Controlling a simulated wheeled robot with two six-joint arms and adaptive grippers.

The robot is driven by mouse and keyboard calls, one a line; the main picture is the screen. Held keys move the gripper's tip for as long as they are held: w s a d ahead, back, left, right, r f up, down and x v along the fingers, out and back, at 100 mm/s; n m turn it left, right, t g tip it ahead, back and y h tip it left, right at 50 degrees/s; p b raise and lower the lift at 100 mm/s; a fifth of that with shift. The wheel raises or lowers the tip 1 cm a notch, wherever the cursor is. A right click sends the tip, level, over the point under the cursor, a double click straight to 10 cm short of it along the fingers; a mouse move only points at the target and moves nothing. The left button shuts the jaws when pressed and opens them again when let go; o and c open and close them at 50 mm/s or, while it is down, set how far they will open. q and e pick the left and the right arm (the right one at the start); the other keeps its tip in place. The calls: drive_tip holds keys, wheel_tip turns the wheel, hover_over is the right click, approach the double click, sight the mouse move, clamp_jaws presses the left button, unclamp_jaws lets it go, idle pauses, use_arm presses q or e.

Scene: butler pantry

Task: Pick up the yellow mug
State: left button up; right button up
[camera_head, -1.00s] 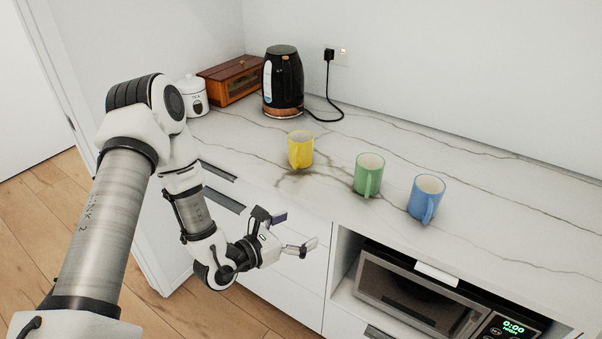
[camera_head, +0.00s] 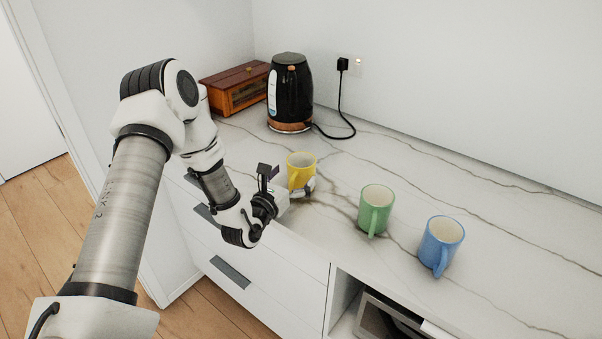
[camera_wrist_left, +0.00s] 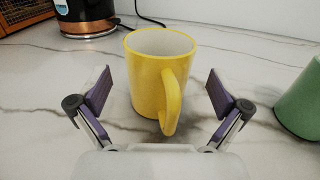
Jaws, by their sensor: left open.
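The yellow mug (camera_head: 301,168) stands upright on the marble counter in the head view, partly behind my left gripper (camera_head: 290,181). In the left wrist view the yellow mug (camera_wrist_left: 150,82) stands between the two spread fingers of my left gripper (camera_wrist_left: 157,92), its handle towards the wrist. Gaps show between the mug and both fingers. The gripper is open and holds nothing. My right gripper is in neither view.
A green mug (camera_head: 376,209) and a blue mug (camera_head: 441,245) stand to the right on the counter (camera_head: 500,215). A black kettle (camera_head: 290,92) with a cord and a wooden box (camera_head: 236,87) stand behind. A microwave (camera_head: 385,318) sits below the counter.

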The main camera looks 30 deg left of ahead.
sight(301, 165)
use_arm(q)
drive_tip(key=w, duration=0.2)
drive_tip(key=shift+w+a+f, duration=0.1)
drive_tip(key=shift+w, duration=0.3)
drive_tip(key=shift+s, duration=0.15)
drive_tip(key=c, duration=1.4)
